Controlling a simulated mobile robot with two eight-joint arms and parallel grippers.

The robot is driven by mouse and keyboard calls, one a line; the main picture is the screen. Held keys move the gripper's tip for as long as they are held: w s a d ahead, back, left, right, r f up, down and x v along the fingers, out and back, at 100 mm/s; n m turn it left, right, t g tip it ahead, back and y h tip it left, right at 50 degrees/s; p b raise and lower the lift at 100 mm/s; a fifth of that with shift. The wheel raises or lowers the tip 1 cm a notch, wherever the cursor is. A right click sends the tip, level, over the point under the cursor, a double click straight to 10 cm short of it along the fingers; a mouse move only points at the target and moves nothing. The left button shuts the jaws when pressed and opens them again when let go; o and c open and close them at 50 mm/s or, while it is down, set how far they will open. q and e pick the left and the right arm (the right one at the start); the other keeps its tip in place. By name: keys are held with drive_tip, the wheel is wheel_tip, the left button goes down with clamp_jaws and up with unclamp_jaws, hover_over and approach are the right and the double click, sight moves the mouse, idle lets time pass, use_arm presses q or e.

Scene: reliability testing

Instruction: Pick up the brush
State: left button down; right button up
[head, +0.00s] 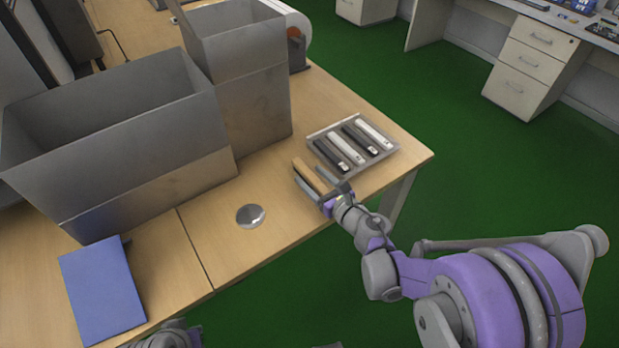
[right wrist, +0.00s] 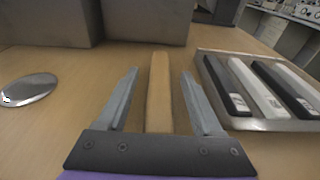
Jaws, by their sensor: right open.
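The brush shows as a tan wooden bar on the wooden table in the head view (head: 309,175), just left of the tray. In the right wrist view the brush (right wrist: 160,92) lies lengthwise between the two fingers, with a gap on each side. My right gripper (head: 316,183) is open around the brush; it also shows in the right wrist view (right wrist: 160,100). The near end of the brush is hidden by the gripper's palm. Of my left arm only a small part shows at the bottom edge of the head view; its fingers are not seen.
A metal tray (head: 393,152) with several black and white devices sits right of the brush. A round metal disc (head: 250,216) and a blue folder (head: 102,290) lie to the left. Large grey bins (head: 120,140) stand behind. The table's right edge is close.

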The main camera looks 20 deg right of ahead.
drive_tip(key=shift+w+a+f, duration=0.1)
drive_tip(key=shift+w+a, duration=0.1)
drive_tip(key=shift+w, duration=0.4)
clamp_jaws()
drive_tip(key=shift+s, duration=0.1)
